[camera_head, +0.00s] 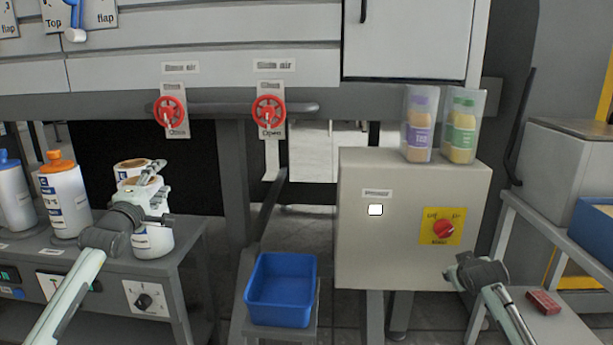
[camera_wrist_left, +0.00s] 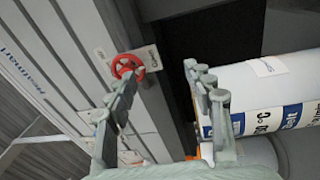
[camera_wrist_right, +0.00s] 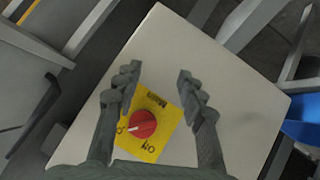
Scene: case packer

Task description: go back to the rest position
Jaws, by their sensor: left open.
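My left gripper (camera_head: 148,182) is at the left in the head view, in front of the white containers on the grey bench. In the left wrist view its fingers (camera_wrist_left: 165,95) are apart with nothing between them. A white labelled container (camera_wrist_left: 275,95) is close beside one finger; I cannot tell if they touch. My right arm ends at the lower right in the head view, near the grey control box (camera_head: 360,245). In the right wrist view the right gripper (camera_wrist_right: 158,85) has its fingers apart and empty, facing the box's red knob (camera_wrist_right: 142,124) on its yellow plate.
Two red valve wheels (camera_head: 170,110) (camera_head: 269,112) are on the machine front. A blue bin (camera_head: 281,290) stands low in the middle. Two clear-cased bottles (camera_head: 420,125) (camera_head: 461,128) stand on the control box. A small red box (camera_head: 543,302) lies at the lower right.

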